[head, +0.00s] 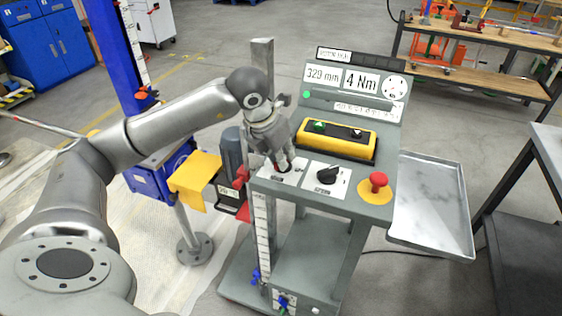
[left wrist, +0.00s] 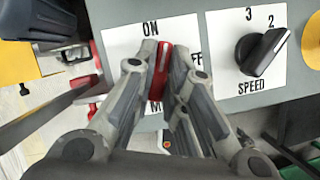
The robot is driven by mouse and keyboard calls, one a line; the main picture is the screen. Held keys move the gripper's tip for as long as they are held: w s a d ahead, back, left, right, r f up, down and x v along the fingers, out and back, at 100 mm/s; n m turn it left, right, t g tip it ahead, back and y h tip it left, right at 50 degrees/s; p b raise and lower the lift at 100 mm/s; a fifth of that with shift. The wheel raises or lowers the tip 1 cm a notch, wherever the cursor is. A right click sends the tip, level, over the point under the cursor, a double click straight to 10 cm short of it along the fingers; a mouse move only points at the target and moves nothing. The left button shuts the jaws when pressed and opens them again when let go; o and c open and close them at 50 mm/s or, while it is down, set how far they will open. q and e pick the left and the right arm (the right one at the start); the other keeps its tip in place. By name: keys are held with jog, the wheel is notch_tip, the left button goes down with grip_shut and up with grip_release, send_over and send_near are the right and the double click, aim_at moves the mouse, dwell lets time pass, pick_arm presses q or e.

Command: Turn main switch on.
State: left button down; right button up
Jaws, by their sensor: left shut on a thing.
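The main switch has a red handle (left wrist: 159,72) on a white plate marked ON, with a second label partly hidden by my right-hand finger. In the left wrist view the handle stands nearly upright in the picture, its white line at the end near ON. My left gripper (left wrist: 164,78) is shut on this handle, one finger on each side. In the head view my left gripper (head: 281,163) reaches down onto the switch plate (head: 294,179) at the left of the console and largely hides the handle. My right gripper is not in view.
Close to the right of the switch is the black speed knob (head: 327,175), which also shows in the left wrist view (left wrist: 263,52). A red emergency button (head: 377,183) stands further right. A yellow button box (head: 336,140) lies behind. A metal tray (head: 430,205) is at the right.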

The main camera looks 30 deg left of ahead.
pick_arm(q)
jog(key=shift+s+d+f+n+y+b, duration=0.1)
jog(key=shift+n+y+b, duration=0.35)
jog(key=shift+n, duration=0.6)
jog(key=shift+d+f+n+y+b, duration=0.1)
jog(key=shift+n+y+b, duration=0.35)
jog(key=shift+n, duration=0.6)
jog(key=c, duration=1.5)
grip_release()
jog(key=shift+a, duration=0.1)
jog(key=shift+r, duration=0.1)
jog(key=shift+r, duration=0.25)
jog(key=v, duration=1.1)
jog(key=shift+r, duration=0.2)
